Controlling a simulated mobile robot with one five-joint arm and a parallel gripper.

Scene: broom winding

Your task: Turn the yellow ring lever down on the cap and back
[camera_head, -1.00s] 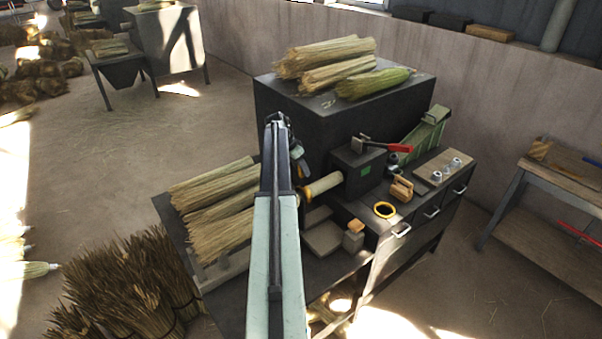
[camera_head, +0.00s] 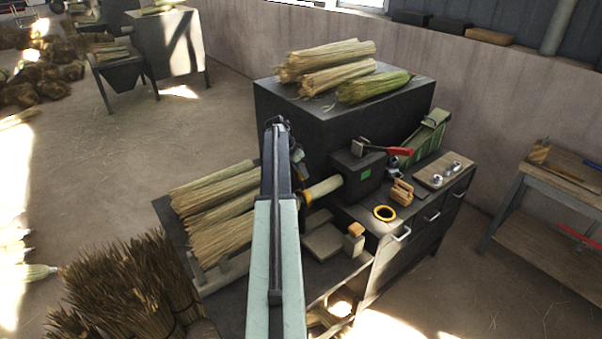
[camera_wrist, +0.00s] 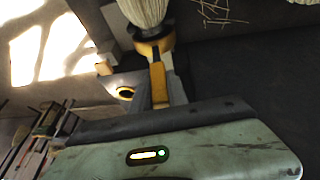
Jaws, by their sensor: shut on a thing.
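The yellow ring lever (camera_wrist: 158,86) shows in the wrist view, with its yellow ring (camera_wrist: 155,46) around the cap just below a bundle of pale bristles (camera_wrist: 145,10). My gripper (camera_wrist: 158,72) is shut on the lever, with a dark finger lying over it. In the head view a bit of the yellow ring (camera_head: 306,197) shows at the left end of a pale wooden cylinder (camera_head: 325,187). My own arm hides the gripper's fingertips and most of the cap there.
A black box with a red-handled lever (camera_head: 397,151) stands right of the cylinder. A loose yellow ring (camera_head: 384,213) and a wooden clamp (camera_head: 401,192) lie on the bench. Straw bundles (camera_head: 215,215) lie left of my arm, and a tall dark cabinet (camera_head: 330,105) stands behind.

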